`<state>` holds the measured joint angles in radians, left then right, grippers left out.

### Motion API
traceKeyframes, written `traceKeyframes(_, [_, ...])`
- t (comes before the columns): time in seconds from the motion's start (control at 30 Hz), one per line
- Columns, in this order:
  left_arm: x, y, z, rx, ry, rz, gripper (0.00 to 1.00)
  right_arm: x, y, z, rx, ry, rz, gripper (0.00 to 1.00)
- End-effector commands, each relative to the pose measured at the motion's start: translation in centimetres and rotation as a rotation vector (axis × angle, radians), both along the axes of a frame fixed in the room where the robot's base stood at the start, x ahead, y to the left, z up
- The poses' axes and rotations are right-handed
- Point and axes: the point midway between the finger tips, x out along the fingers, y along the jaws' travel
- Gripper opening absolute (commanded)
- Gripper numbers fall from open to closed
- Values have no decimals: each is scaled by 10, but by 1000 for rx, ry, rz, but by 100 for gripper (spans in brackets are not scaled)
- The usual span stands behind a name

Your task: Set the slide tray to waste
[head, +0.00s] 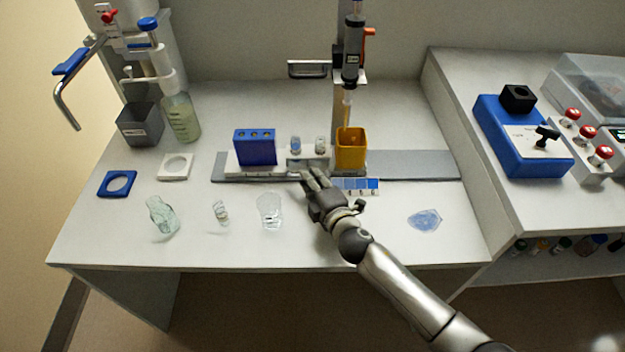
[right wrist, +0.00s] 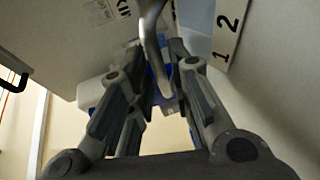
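The slide tray (head: 235,172) is a pale carriage on a grey rail (head: 415,165) at the middle of the bench. It carries a blue rack (head: 255,147), two small vials (head: 295,144) and a yellow cup (head: 350,150). My right gripper (head: 311,180) is at the tray's front edge. In the right wrist view its fingers (right wrist: 162,75) are close together on either side of a curved metal handle (right wrist: 152,30) and appear shut on it. The handle is mostly hidden by the fingers in the head view. My left gripper is not in view.
A dispenser column (head: 351,60) stands behind the tray. A number strip (head: 360,184) lies in front of the rail. A grey bin (head: 139,125) is at the back left.

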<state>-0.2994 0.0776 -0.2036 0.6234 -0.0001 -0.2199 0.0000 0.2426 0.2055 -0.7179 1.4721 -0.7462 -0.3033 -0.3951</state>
Motion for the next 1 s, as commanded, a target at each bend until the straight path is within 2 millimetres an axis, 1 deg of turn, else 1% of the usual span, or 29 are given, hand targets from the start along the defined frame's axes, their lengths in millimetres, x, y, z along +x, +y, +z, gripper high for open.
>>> traceKeyframes(0.03, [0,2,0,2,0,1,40,0,0,0,0,0,0,19])
traceKeyframes(0.1, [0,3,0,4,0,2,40,0,0,0,0,0,0,10])
traceKeyframes(0.2, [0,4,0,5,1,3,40,0,0,0,0,0,0,0])
traceKeyframes(0.5, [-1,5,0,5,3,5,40,0,0,0,0,0,-1,0])
traceKeyframes(0.57, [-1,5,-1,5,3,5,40,0,4,-1,1,0,0,0])
traceKeyframes(0.7, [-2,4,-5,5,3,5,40,0,20,-1,2,1,-1,0])
traceKeyframes(0.77, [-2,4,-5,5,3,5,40,0,24,-1,2,1,-1,0])
traceKeyframes(1.0, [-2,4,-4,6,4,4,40,-1,26,0,1,0,2,0])
